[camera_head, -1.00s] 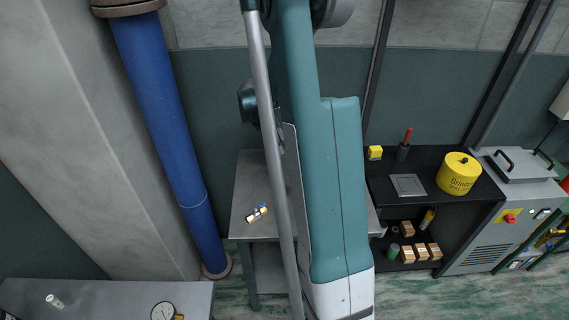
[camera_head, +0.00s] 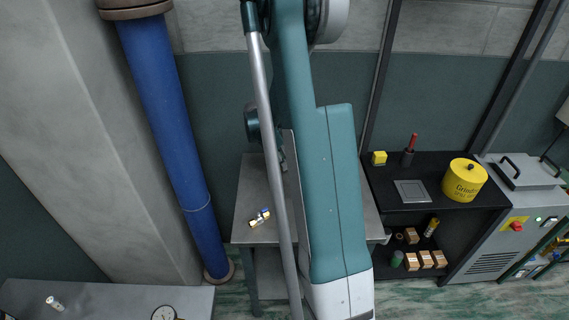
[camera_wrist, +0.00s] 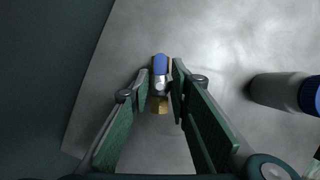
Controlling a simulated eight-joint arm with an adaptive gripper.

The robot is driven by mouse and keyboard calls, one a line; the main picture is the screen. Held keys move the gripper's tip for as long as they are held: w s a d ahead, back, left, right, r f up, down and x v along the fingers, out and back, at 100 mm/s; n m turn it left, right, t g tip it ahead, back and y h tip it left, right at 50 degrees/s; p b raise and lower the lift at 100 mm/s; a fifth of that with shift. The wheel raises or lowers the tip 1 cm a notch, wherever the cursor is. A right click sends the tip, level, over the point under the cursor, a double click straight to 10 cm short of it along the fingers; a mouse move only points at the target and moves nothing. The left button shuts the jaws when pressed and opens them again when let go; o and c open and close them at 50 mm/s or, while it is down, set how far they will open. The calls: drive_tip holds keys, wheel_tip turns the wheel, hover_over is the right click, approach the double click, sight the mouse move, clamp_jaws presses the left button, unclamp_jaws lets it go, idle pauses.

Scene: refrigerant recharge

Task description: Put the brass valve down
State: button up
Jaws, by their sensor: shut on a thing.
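The brass valve (camera_wrist: 160,103) shows in the wrist view with a blue part at its far end, a silver middle and a brass near end. My gripper (camera_wrist: 160,84) is shut on it, with one green finger on each side, over a grey metal surface. I cannot tell whether the valve touches that surface.
A grey cylinder with a blue cap (camera_wrist: 285,92) is close on the right in the wrist view. The surface's edge runs along the left. A black shelf (camera_head: 437,200) with a yellow tin (camera_head: 462,182) stands right of the table. A blue pipe (camera_head: 168,130) rises at the left.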

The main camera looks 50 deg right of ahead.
drive_tip(key=shift+f, duration=0.4)
drive_tip(key=shift+f, duration=0.1)
drive_tip(key=o, duration=1)
drive_tip(key=p+v, duration=0.1)
drive_tip(key=v, duration=1.1)
drive_tip(key=shift+a+r, duration=0.1)
drive_tip(key=shift+r, duration=0.1)
